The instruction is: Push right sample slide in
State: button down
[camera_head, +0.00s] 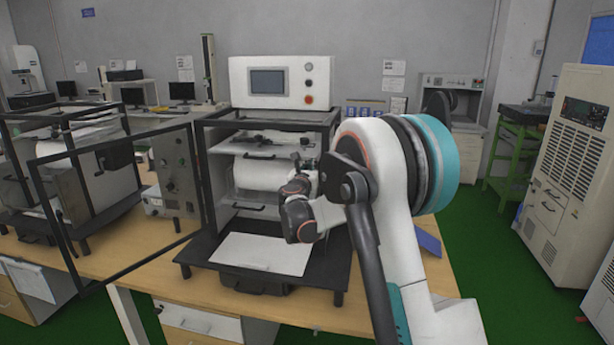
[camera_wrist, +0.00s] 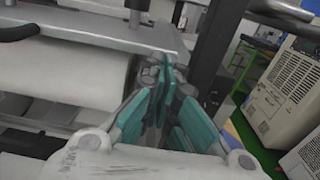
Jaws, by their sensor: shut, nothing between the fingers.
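A black-framed test machine (camera_head: 203,150) stands on the wooden bench. Inside it is a white upper plate (camera_head: 225,148) with a dark handle, above a white roller (camera_head: 262,175). A lower white plate (camera_head: 262,252) lies at the front of the machine's dark base. Which part is the right sample slide, I cannot tell for sure. My gripper (camera_wrist: 160,72) has its teal fingers together and empty. In the wrist view its tips are by the right end of the white plate edge (camera_wrist: 90,28); whether they touch it is unclear. In the head view my arm partly hides the machine's right side.
The machine's framed door (camera_head: 40,200) stands open to the left. A similar framed machine (camera_head: 75,175) is at the left. A dark upright post (camera_wrist: 215,40) is close to the right of my gripper. Beige cabinets (camera_head: 575,160) stand farther right, with green floor between.

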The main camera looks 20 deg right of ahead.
jog(key=x, duration=0.3)
jog(key=shift+w+d+r, duration=0.1)
jog(key=shift+w+d, duration=0.05)
jog(key=shift+w, duration=0.1)
dwell(0.4)
jog(key=p+v, duration=0.1)
jog(key=v, duration=1.3)
jog(key=shift+p, duration=0.35)
